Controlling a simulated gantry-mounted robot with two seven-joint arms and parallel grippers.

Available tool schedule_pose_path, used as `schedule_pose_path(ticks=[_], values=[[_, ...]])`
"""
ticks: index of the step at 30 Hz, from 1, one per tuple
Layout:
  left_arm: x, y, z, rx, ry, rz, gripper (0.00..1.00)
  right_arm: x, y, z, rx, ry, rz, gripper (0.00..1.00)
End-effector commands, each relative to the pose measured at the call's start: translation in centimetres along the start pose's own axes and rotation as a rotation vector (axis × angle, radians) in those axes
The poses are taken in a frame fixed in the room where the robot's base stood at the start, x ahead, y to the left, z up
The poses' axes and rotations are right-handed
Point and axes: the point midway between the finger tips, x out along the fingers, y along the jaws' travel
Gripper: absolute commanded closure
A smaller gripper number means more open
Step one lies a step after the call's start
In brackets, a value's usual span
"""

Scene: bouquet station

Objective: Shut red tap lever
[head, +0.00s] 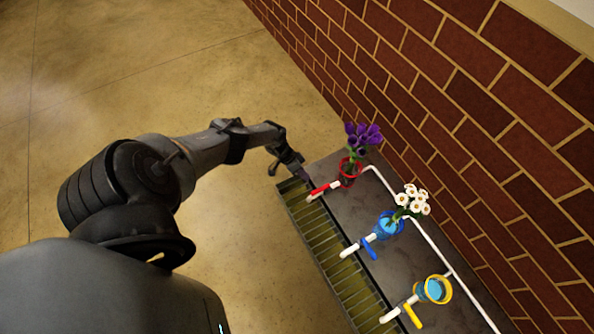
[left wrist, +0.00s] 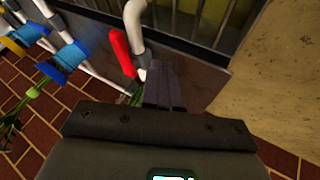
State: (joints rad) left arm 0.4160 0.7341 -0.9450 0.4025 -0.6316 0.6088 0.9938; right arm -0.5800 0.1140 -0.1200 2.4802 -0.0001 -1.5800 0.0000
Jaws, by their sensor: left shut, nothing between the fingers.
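The red tap lever (head: 319,190) lies roughly along its white spout, at the far end of the row of taps. In the left wrist view the red lever (left wrist: 122,53) runs beside the curved white pipe (left wrist: 135,28). My left gripper (head: 304,177) is beside the red lever, on its far side. Its fingers (left wrist: 165,85) are shut and empty, close to the lever and pipe; I cannot tell whether they touch. A red vase (head: 348,178) with purple flowers (head: 362,138) stands behind the red tap. My right gripper is not in view.
A blue tap lever (head: 368,248) and a yellow one (head: 412,317) stick out across their spouts. A blue vase (head: 389,226) with white flowers and a yellow-rimmed vase (head: 434,289) stand behind them. A slatted drain (head: 330,252) runs in front; a brick wall (head: 450,110) rises behind.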

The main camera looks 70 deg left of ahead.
Motion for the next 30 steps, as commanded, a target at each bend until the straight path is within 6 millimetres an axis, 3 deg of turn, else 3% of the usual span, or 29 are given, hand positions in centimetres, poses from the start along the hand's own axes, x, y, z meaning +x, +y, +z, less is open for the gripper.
schedule_pose_path(ticks=[1, 3, 15, 30], values=[[1.8, -0.3, 0.2, 0.002, 0.001, 0.001, 1.00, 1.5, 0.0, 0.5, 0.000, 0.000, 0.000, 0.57], [1.3, 0.5, 0.1, -0.001, -0.001, 0.002, 1.00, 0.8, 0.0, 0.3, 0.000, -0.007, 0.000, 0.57], [2.6, 3.0, 0.1, 0.001, -0.002, 0.000, 1.00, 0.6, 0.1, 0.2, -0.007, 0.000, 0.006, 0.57], [2.8, 3.5, 0.0, -0.001, 0.000, -0.002, 1.00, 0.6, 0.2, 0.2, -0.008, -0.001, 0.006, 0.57]])
